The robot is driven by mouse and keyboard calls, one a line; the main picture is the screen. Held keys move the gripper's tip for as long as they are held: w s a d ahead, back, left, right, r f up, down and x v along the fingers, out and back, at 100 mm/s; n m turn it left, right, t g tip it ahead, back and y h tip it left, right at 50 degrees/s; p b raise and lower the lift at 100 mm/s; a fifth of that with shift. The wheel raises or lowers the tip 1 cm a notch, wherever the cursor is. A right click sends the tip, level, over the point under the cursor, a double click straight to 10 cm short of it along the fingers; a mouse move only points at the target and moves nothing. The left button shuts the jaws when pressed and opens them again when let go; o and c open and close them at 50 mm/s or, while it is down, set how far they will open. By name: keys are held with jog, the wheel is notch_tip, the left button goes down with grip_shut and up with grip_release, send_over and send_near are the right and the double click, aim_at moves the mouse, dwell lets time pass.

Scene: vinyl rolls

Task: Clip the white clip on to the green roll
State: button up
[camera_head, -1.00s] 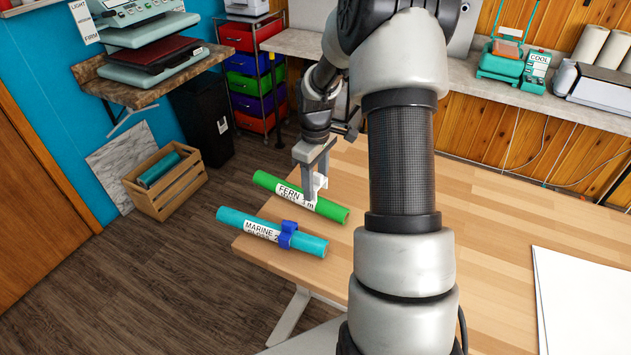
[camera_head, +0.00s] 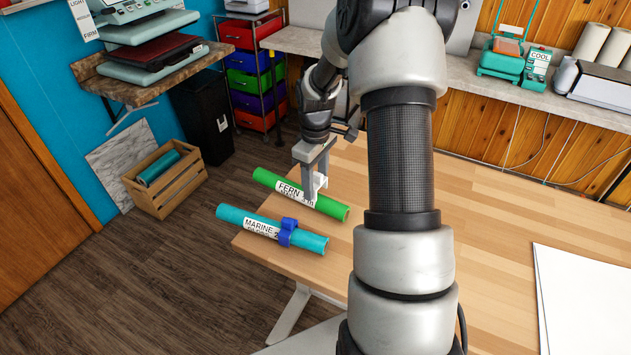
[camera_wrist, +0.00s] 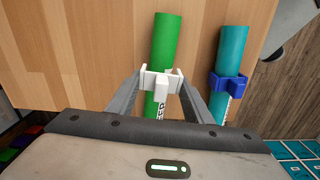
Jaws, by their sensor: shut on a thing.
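The green roll (camera_head: 330,206), labelled FERN, lies on the wooden table and overhangs its left edge. My gripper (camera_head: 316,190) is shut on the white clip (camera_head: 322,182) at the middle of the green roll. In the wrist view the white clip (camera_wrist: 160,80) sits between my gripper's fingers (camera_wrist: 160,88), across the green roll (camera_wrist: 167,40). The clip overlaps the roll there; I cannot tell whether it is around the roll or just above it. Part of the roll and its label is hidden behind the clip and fingers.
A teal roll (camera_head: 312,242), labelled MARINE, lies beside the green one with a blue clip (camera_head: 287,232) around it. A wooden crate (camera_head: 165,206) stands on the floor at left. White sheets (camera_head: 585,300) lie at the table's right. The middle of the table is clear.

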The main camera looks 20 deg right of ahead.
jog(key=shift+f+b, duration=0.7)
jog(key=shift+f, duration=0.5)
jog(key=shift+f, duration=0.3)
jog(key=shift+f+b, duration=0.55)
jog(key=shift+f, duration=0.05)
jog(key=o, duration=1.1)
jog(key=shift+r+p, duration=2.55)
jog(key=shift+r, duration=1)
